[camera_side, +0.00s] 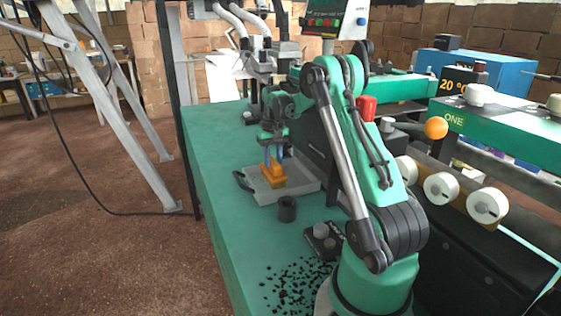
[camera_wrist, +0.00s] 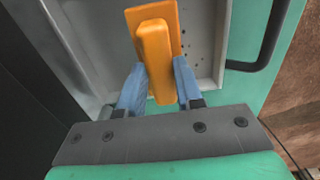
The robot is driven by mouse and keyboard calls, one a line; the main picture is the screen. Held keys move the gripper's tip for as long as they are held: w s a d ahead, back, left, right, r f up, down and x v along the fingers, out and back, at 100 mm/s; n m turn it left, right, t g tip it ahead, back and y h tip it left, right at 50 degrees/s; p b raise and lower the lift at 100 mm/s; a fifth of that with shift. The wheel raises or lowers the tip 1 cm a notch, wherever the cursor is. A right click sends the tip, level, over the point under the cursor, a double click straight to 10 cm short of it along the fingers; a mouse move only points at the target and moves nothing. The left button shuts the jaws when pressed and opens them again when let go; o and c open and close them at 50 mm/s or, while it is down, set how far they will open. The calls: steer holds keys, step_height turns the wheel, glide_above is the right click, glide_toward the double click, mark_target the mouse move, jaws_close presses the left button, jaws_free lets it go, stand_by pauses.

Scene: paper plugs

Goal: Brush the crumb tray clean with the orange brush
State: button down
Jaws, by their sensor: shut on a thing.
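The orange brush (camera_side: 270,177) is held upright in my gripper (camera_side: 272,156), between its two blue fingers. The brush's lower end is down inside the grey crumb tray (camera_side: 304,185); in the side view I cannot tell whether its bristles touch the tray floor. The wrist view shows the orange brush (camera_wrist: 155,60) between the fingers of my gripper (camera_wrist: 159,68), over the tray (camera_wrist: 98,30). A few small dark crumbs (camera_wrist: 185,46) lie on the tray floor beside the brush. The brush hides part of the floor. A black handle (camera_wrist: 268,40) is on the tray's side.
A dark cup (camera_side: 287,209) stands close in front of the tray. A small black block with knobs (camera_side: 323,238) is nearer the front. Many black bits (camera_side: 290,284) are scattered on the green bench (camera_side: 222,215). The bench left of the tray is bare.

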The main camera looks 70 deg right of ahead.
mark_target(277, 165)
steer(key=shift+s+a+r, duration=0.1)
steer(key=shift+s+a, duration=0.95)
steer(key=shift+a, duration=0.05)
steer(key=shift+w+a, duration=1.15)
steer(key=shift+w, duration=0.05)
steer(key=shift+w+d, duration=1.15)
steer(key=shift+d, duration=0.05)
steer(key=shift+s+a, duration=1.15)
steer(key=shift+a, duration=0.05)
steer(key=shift+w+d, duration=1.15)
steer(key=shift+d, duration=0.05)
steer(key=shift+s+a, duration=1.2)
steer(key=shift+w+d, duration=0.1)
